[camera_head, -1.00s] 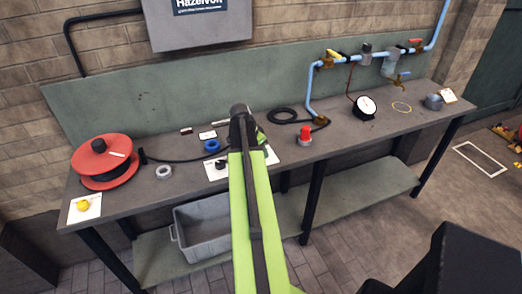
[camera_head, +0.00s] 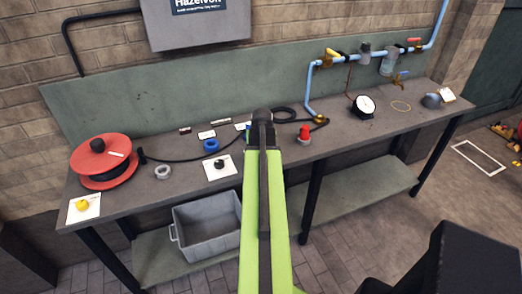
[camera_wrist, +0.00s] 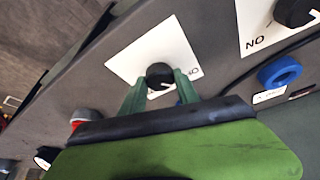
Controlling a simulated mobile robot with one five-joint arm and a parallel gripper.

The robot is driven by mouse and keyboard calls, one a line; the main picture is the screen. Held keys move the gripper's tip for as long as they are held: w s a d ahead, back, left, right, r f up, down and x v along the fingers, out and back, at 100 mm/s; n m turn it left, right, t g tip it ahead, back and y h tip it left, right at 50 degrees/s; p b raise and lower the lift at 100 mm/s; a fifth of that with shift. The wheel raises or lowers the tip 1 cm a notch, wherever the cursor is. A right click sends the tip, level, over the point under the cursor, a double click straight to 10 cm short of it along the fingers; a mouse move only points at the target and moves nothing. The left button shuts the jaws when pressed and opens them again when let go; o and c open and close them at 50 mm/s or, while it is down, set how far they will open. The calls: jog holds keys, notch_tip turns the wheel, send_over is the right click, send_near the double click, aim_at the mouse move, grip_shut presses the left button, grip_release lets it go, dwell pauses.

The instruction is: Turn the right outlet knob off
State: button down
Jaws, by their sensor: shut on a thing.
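In the wrist view, the right outlet knob (camera_wrist: 160,76) is black and round with a white mark, on a white plate (camera_wrist: 142,48) lettered "NO". My gripper (camera_wrist: 163,82) has its green fingers on either side of this knob and is shut on it. In the head view, my arm hides this knob, its plate and my fingers. The left outlet's black knob (camera_head: 219,164) sits on its own white plate (camera_head: 211,173), left of my arm. It also shows at the upper right of the wrist view (camera_wrist: 298,11).
A blue ring (camera_head: 211,146) lies behind the left plate. A red-topped fitting (camera_head: 304,134) stands right of my arm. A cable reel (camera_head: 84,160) is at the bench's left, and a gauge (camera_head: 365,106) and blue piping (camera_head: 345,60) are at the right.

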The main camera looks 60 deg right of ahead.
jog(key=shift+s+n+y, duration=0.15)
jog(key=shift+n+y, duration=0.15)
jog(key=shift+n, duration=0.6)
jog(key=c, duration=0.9)
grip_release()
jog(key=shift+r, duration=0.1)
jog(key=p+v, duration=1.6)
jog(key=v, duration=0.1)
jog(key=shift+s, duration=0.35)
jog(key=shift+a, duration=0.1)
